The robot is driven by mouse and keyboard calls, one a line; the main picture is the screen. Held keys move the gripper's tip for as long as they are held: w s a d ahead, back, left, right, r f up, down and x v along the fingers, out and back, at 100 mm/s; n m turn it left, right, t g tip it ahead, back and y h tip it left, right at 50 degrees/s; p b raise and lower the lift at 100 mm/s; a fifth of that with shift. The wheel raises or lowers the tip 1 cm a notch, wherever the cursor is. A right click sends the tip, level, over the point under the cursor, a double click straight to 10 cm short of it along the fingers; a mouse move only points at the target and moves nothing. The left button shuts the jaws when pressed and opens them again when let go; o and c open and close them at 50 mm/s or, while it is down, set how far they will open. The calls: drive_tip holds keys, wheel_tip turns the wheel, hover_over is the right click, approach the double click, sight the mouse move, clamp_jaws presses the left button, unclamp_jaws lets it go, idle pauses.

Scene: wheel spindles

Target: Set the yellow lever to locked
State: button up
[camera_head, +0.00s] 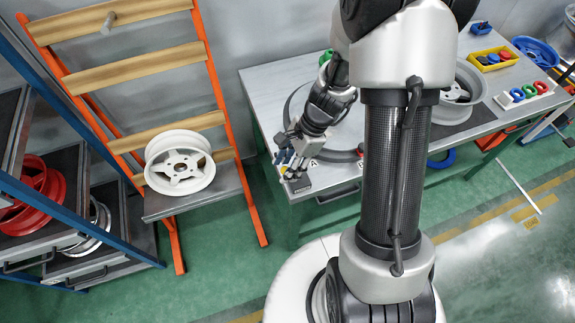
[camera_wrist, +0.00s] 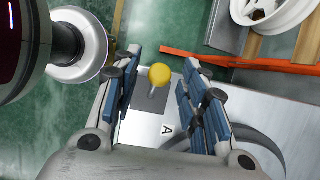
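The yellow lever shows in the wrist view as a round yellow knob (camera_wrist: 160,74) on a short grey stem, above a dark base plate (camera_wrist: 148,103). My gripper (camera_head: 289,164) is over the near left corner of the grey table in the head view. In the wrist view its two blue-padded fingers (camera_wrist: 164,62) are spread, with the knob between them and a gap visible on both sides. Whether the knob is level with the pads I cannot tell. In the head view my gripper hides the knob. A label "A" (camera_wrist: 167,130) lies beside the base plate.
The grey table (camera_head: 262,88) carries a dark ring, a wheel rim (camera_head: 468,92), a yellow bin (camera_head: 492,60) and a stand with coloured rings (camera_head: 530,95). An orange rack with a white wheel (camera_head: 180,162) stands left of the table. Green floor lies between them.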

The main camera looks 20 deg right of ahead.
drive_tip(key=shift+c, duration=0.2)
clamp_jaws()
idle(0.3)
